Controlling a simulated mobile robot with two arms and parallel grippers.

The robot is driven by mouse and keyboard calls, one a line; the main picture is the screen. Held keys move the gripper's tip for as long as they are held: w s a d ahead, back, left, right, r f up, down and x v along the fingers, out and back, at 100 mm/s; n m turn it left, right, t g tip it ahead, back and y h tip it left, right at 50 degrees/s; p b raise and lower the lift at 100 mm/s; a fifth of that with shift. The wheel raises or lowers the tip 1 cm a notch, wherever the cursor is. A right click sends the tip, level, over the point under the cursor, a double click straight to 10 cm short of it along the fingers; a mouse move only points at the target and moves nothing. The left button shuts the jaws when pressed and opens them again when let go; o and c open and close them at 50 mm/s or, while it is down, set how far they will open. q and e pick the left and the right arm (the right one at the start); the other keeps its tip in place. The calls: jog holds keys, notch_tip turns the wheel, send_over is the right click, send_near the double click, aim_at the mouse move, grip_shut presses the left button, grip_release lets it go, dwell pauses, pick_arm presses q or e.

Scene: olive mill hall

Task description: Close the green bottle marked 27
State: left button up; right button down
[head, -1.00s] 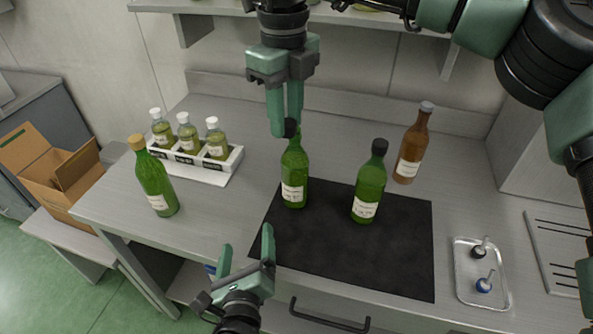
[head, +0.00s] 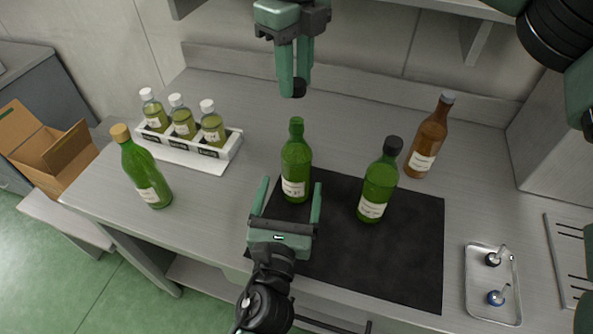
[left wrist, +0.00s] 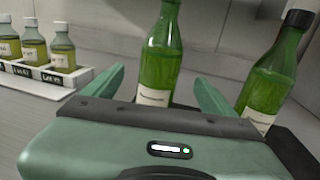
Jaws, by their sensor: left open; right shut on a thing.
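An uncapped green bottle (head: 296,162) stands upright at the left part of the black mat (head: 400,245). Its label is too small to read surely, so I cannot tell whether it says 27. My right gripper (head: 293,85) is shut on a black cap (head: 298,89), held above and apart from the bottle's open mouth. My left gripper (head: 287,205) is open in front of this bottle, its fingers to either side of the lower body, not closed on it. The left wrist view shows the bottle (left wrist: 162,60) between the fingertips, its mouth out of frame.
A black-capped green bottle (head: 378,185) stands right on the mat, a brown bottle (head: 428,137) behind it. A cork-coloured-capped green bottle (head: 145,172) stands left. A white rack (head: 232,145) holds small bottles. A metal tray (head: 480,312) with two stoppers lies right.

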aim_at(299, 153)
jog(key=shift+w, duration=0.2)
pick_arm(q)
jog(key=w+d, duration=0.1)
jog(key=w, duration=1)
jog(key=shift+d, duration=0.35)
pick_arm(e)
jog(key=shift+s, duration=0.1)
pick_arm(q)
jog(key=shift+w, duration=0.1)
jog(key=shift+c, duration=0.4)
grip_shut()
pick_arm(e)
jog(key=shift+f, duration=2.5)
